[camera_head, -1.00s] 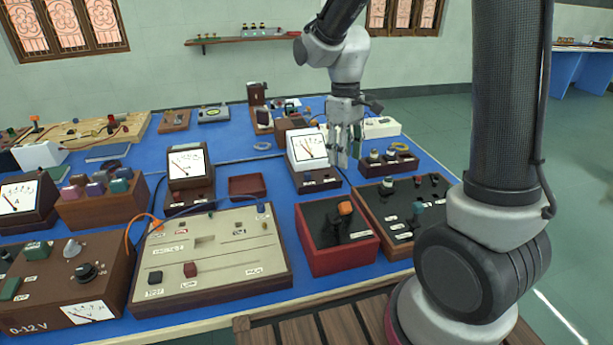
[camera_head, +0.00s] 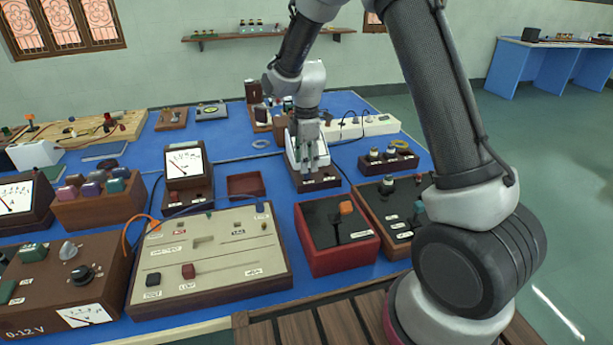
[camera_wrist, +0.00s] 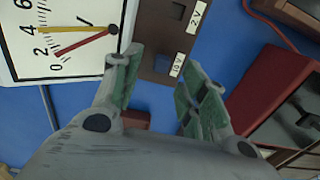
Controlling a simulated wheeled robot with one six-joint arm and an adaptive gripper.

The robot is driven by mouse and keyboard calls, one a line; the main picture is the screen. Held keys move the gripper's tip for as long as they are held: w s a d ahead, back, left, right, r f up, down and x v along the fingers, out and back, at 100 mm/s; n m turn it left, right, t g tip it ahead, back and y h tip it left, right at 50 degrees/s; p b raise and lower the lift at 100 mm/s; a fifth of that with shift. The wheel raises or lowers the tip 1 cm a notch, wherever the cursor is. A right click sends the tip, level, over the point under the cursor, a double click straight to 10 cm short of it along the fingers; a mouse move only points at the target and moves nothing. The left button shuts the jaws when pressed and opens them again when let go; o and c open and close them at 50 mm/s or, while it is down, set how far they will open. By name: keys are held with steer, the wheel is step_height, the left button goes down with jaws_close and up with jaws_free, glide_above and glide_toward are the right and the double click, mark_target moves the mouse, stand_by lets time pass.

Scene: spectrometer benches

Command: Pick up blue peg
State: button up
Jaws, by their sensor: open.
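A small blue peg (camera_wrist: 162,64) shows in the wrist view, on the brown base of a white-faced meter beside a "10 V" label. My gripper (camera_wrist: 156,76) is open, its green-padded fingers spread to the left and right of the peg in that view. Whether they reach down to its height I cannot tell. In the head view my gripper (camera_head: 309,163) points down in front of the meter, over its base (camera_head: 320,184). The peg is not distinguishable there.
The red-sided switch box (camera_head: 345,262) stands close in front of the meter. A brown box with round terminals (camera_head: 390,161) stands to its right, and a small open tray (camera_head: 246,185) to its left. A beige panel (camera_head: 210,258) lies nearer.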

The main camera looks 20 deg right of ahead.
mark_target(307, 176)
step_height(307, 176, down, 3)
steer(key=shift+f, duration=0.2)
steer(key=shift+s, duration=0.1)
steer(key=c, duration=0.9)
steer(key=shift+c, duration=0.2)
steer(key=shift+r, duration=0.1)
